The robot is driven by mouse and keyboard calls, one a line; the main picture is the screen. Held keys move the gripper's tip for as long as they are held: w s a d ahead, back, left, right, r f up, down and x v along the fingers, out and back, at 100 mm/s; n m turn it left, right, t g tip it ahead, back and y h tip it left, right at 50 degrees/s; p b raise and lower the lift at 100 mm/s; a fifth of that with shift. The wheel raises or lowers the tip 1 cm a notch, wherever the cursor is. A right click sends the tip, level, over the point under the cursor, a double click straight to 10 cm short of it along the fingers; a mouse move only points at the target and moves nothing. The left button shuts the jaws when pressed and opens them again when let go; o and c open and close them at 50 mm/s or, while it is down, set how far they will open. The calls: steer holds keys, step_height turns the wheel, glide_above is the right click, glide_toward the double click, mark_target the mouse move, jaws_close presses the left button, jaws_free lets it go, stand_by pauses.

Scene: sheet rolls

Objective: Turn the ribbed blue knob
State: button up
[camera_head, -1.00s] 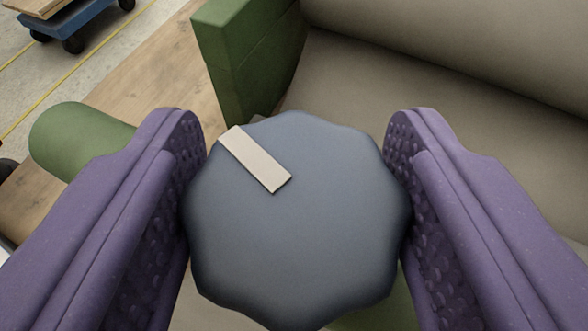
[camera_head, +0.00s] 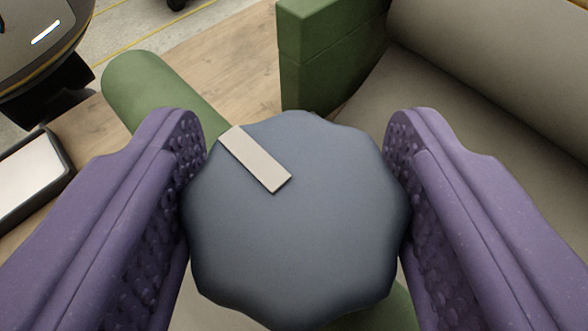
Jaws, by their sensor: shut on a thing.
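The ribbed blue knob (camera_head: 300,235) fills the middle of the view, seen from its front face. It is grey-blue with a scalloped rim. A pale beige pointer bar (camera_head: 255,160) lies on its face and points to the upper left. My gripper (camera_head: 298,200) has two purple fingers with dimpled inner pads. They are shut on the knob, one on its left side and one on its right. The knob's stem and mount are hidden behind it.
A green cylinder (camera_head: 155,92) runs behind the knob. A green block (camera_head: 325,50) and a large grey-beige roll (camera_head: 500,50) lie beyond, to the right. A wooden surface (camera_head: 225,65) is behind. A dark-framed pale panel (camera_head: 28,180) is at the left, with a dark rounded object (camera_head: 40,40) above it.

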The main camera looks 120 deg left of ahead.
steer(key=o, duration=1)
steer(key=v, duration=0.7)
steer(key=shift+w+d+r+p, duration=0.15)
steer(key=shift+w+d+p, duration=0.05)
steer(key=shift+d+p, duration=0.15)
